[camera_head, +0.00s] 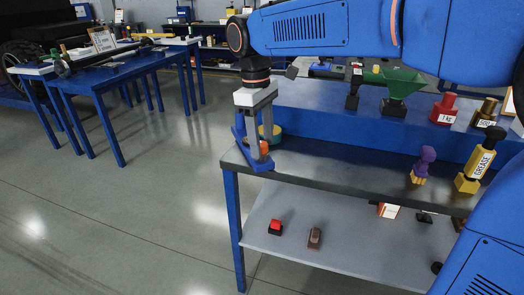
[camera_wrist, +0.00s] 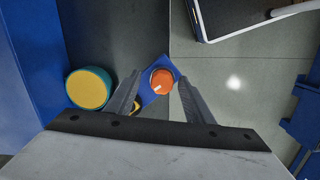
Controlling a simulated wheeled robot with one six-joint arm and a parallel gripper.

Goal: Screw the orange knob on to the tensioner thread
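The orange knob (camera_head: 264,147) is at the blue tensioner (camera_head: 259,162) on the near left corner of the workbench. In the wrist view the knob (camera_wrist: 162,80) has a white mark and sits over the blue tensioner part (camera_wrist: 150,97). My gripper (camera_head: 260,145) points down above the tensioner. In the wrist view the fingers of my gripper (camera_wrist: 159,80) stand on either side of the knob, with a visible gap to each side, so it looks open. The thread is hidden; I cannot tell whether the knob is engaged on it.
A teal cylinder with a yellow top (camera_wrist: 88,89) stands close beside my gripper. A purple-topped part (camera_head: 424,162) and a yellow grease bottle (camera_head: 481,160) stand farther right on the bench (camera_head: 340,168). Open floor (camera_head: 150,210) lies to the left.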

